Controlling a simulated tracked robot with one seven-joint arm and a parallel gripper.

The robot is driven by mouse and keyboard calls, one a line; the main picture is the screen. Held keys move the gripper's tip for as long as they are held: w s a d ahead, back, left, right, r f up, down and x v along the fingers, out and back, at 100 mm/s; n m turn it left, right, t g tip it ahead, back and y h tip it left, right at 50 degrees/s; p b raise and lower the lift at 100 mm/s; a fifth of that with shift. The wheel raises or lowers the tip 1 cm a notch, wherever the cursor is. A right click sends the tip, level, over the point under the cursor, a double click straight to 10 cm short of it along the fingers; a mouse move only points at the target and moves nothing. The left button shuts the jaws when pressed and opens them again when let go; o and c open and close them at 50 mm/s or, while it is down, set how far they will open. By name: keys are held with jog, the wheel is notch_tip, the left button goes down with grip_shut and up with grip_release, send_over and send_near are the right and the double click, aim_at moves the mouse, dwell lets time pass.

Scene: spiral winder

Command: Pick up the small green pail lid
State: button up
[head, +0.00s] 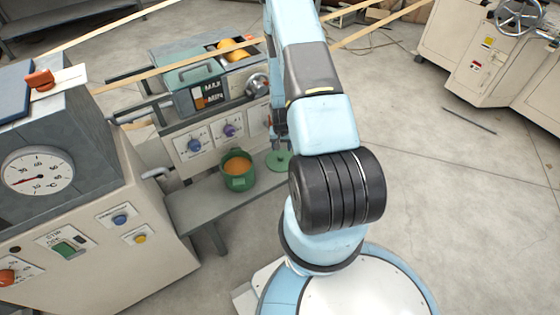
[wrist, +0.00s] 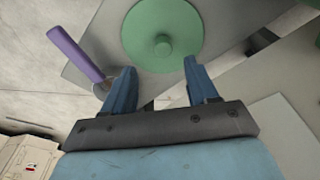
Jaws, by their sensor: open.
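The small green pail lid (head: 279,160) lies on the grey bench beside the green pail, partly hidden by my arm in the head view. The knob shows between and beyond the fingertips. In the head view my gripper is mostly hidden behind my arm, above the lid.
A green pail (head: 238,175) with orange contents stands on the grey bench (head: 200,205), left of the lid. A purple-handled tool (wrist: 76,53) lies left of the lid in the wrist view. A control panel with knobs (head: 193,145) rises behind the bench. Open floor (head: 430,200) lies to the right.

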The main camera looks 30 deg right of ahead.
aim_at(281, 156)
jog(key=shift+w+d+f, duration=0.1)
jog(key=shift+w+f, duration=0.1)
jog(key=shift+f, duration=1.15)
jog(key=shift+w+f, duration=0.25)
jog(key=shift+f, duration=1.1)
jog(key=shift+w+d+f, duration=0.1)
jog(key=shift+w+f, duration=0.1)
jog(key=shift+f, duration=1.15)
grip_shut()
